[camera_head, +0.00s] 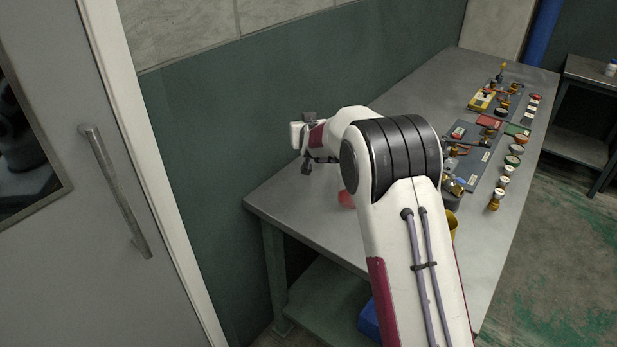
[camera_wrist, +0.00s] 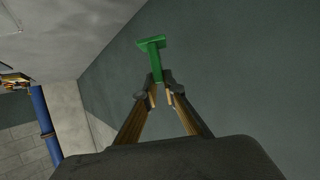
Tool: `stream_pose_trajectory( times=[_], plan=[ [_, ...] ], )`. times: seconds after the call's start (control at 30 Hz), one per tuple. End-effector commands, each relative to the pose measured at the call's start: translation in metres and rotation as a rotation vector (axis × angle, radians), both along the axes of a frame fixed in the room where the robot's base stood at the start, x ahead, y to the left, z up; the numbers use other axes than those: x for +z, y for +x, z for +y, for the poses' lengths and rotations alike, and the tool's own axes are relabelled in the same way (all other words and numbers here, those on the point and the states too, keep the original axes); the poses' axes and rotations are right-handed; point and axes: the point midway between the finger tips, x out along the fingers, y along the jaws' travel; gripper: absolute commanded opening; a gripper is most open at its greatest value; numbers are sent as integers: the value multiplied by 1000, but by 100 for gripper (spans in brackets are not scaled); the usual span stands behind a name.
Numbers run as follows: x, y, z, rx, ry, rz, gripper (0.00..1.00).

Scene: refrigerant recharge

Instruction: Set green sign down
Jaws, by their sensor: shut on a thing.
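The green sign (camera_wrist: 154,52) is a T-shaped piece with a flat bar on a short stem. In the wrist view, my gripper (camera_wrist: 155,92) is shut on the lower end of its stem, and the bar points away from the fingers. The sign is in the air against the green wall panel. In the head view, the end of my arm is over the near left part of the workbench (camera_head: 400,112), close to the wall. The held sign cannot be made out there.
A red object (camera_head: 346,199) lies on the bench near my arm. The bench's back left is mostly clear.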

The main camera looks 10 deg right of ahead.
Motion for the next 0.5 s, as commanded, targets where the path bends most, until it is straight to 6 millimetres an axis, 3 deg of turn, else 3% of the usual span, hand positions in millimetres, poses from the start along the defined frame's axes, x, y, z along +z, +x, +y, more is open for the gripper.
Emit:
stream_pose_trajectory(
  times=[0.5],
  plan=[
    [-20,-7,-18,-43,0,2,0]
  ],
)
